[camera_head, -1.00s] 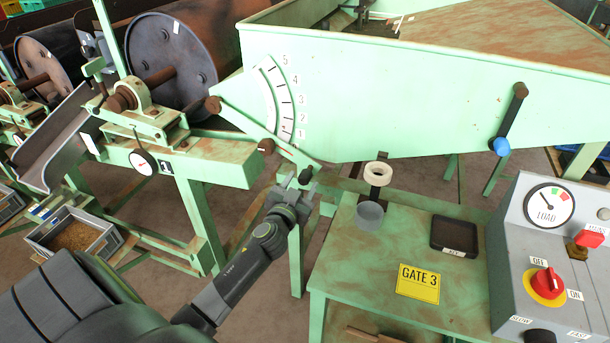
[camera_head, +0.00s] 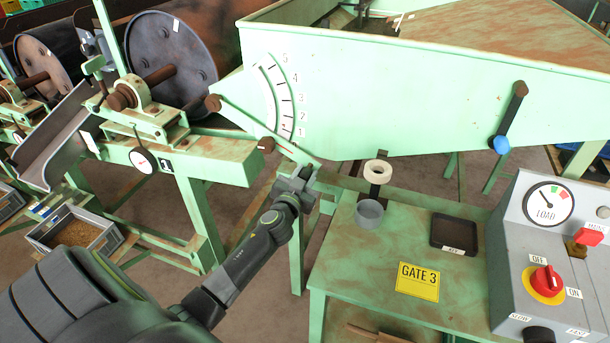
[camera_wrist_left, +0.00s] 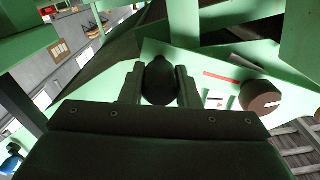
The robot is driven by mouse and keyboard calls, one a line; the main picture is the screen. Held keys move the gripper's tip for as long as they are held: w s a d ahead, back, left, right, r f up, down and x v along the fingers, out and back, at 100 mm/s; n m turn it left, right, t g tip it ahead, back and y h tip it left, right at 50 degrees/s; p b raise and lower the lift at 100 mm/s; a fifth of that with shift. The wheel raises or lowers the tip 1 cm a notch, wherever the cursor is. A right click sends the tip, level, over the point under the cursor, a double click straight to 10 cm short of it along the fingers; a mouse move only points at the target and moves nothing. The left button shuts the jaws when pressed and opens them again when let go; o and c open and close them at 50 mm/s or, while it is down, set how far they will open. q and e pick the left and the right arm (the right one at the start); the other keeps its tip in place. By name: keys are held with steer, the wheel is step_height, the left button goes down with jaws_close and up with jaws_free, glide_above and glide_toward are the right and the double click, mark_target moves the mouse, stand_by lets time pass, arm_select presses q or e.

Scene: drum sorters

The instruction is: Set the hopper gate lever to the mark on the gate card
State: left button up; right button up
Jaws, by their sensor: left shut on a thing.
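The gate lever's black knob (camera_wrist_left: 158,82) sits between the two fingers of my left gripper (camera_wrist_left: 159,88) in the left wrist view. In the head view the left gripper (camera_head: 298,181) is shut on it below the hopper's lower edge, and the fingers mostly hide the knob. The yellow gate card (camera_head: 418,281) reads "GATE 3" and lies on the green table. My right gripper is not in view.
A control box (camera_head: 520,260) stands at the right. A blue-ended crank (camera_head: 508,120) hangs on the hopper. Drums and a chute are at the left.

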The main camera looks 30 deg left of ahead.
arm_select(q)
steer(key=shift+w+d+r+p, duration=0.1)
steer(key=shift+d+r+p, duration=0.1)
steer(key=shift+r+p, duration=0.35)
jaws_close()
step_height(320, 180, up, 19)
steer(key=d+n+p, duration=0.2)
steer(key=n+p, duration=0.5)
steer(key=p, duration=0.1)
steer(key=shift+w, duration=0.25)
steer(key=shift+d+f, duration=0.1)
steer(key=o, duration=1)
jaws_free()
steer(key=shift+c, duration=0.2)
steer(key=shift+o, duration=0.6)
steer(key=shift+f, duration=0.1)
